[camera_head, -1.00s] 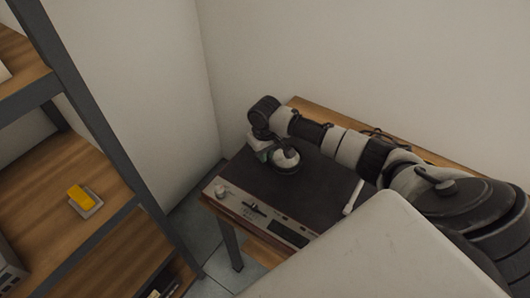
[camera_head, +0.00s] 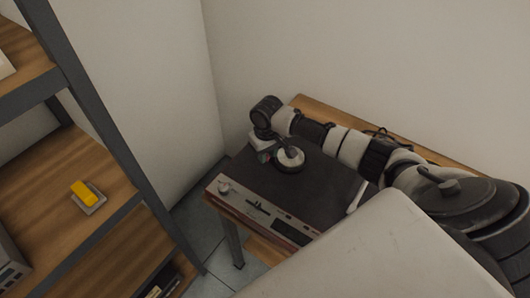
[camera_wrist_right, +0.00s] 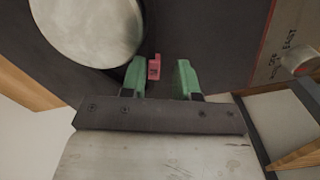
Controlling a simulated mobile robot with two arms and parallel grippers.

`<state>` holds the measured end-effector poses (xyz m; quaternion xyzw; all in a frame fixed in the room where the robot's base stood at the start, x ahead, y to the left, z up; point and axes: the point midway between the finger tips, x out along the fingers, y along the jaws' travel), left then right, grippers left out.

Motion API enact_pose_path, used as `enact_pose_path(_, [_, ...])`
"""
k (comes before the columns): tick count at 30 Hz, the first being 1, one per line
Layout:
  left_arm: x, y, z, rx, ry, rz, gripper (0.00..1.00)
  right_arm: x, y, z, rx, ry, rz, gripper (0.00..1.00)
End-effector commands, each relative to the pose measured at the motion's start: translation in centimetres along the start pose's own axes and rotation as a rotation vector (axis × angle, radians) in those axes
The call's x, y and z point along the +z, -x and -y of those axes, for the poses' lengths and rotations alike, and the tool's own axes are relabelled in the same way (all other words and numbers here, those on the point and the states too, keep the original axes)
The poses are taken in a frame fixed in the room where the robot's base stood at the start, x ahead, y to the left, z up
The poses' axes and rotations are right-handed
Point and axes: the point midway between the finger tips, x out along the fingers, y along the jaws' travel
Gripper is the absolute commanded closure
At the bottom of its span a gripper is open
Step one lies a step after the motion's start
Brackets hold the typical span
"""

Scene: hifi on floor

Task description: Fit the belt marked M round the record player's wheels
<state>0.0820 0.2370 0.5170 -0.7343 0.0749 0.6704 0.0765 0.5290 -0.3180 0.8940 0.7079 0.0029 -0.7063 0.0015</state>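The record player (camera_head: 318,192) sits on a wooden table, its dark deck facing up. A pale round wheel (camera_head: 291,157) with a dark rim stands near its far left corner. The wheel also shows at the upper left in the right wrist view (camera_wrist_right: 88,28). My right gripper (camera_head: 266,157) is just left of the wheel, over the deck. In the wrist view its green fingertips (camera_wrist_right: 160,78) are apart. A small red piece (camera_wrist_right: 154,67) shows between them, nearer the left finger; whether they touch is unclear. I cannot make out a belt or an M mark. My left gripper is not in view.
A shelf unit at left holds a yellow block on a pale base (camera_head: 87,196). A white tonearm-like lever (camera_head: 357,197) is on the deck's right side. A dark cable (camera_head: 385,137) lies behind. A wall stands close behind the table.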

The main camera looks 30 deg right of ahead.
Motion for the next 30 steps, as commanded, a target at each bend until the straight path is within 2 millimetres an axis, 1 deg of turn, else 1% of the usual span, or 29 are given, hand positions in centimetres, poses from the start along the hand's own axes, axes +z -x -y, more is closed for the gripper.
enact_pose_path(1, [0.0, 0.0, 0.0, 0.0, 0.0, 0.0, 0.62, 0.4, -0.3, -0.9, 0.02, -0.01, 0.016, 0.58])
enact_pose_path(5, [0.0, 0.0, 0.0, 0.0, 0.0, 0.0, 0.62, 0.4, -0.2, -1.0, 0.021, -0.01, 0.016, 0.58])
enact_pose_path(8, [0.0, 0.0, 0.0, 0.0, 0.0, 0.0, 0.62, 0.3, 0.2, -0.9, 0.02, -0.01, 0.013, 0.58])
enact_pose_path(11, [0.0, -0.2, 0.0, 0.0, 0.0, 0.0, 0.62, 0.1, 1.6, -0.8, 0.019, -0.011, 0.007, 0.58])
enact_pose_path(18, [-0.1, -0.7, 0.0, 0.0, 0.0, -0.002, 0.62, -0.2, 6.5, -0.1, 0.012, -0.004, 0.001, 0.58])
enact_pose_path(21, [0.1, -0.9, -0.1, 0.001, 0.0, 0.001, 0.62, -0.2, 8.3, 0.1, 0.009, -0.001, 0.001, 0.58])
enact_pose_path(24, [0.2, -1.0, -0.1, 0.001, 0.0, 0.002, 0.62, -0.3, 9.7, 0.3, 0.008, 0.0, 0.001, 0.58])
enact_pose_path(30, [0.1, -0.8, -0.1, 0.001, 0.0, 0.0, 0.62, -0.3, 11.0, 0.4, 0.006, 0.0, 0.003, 0.58])
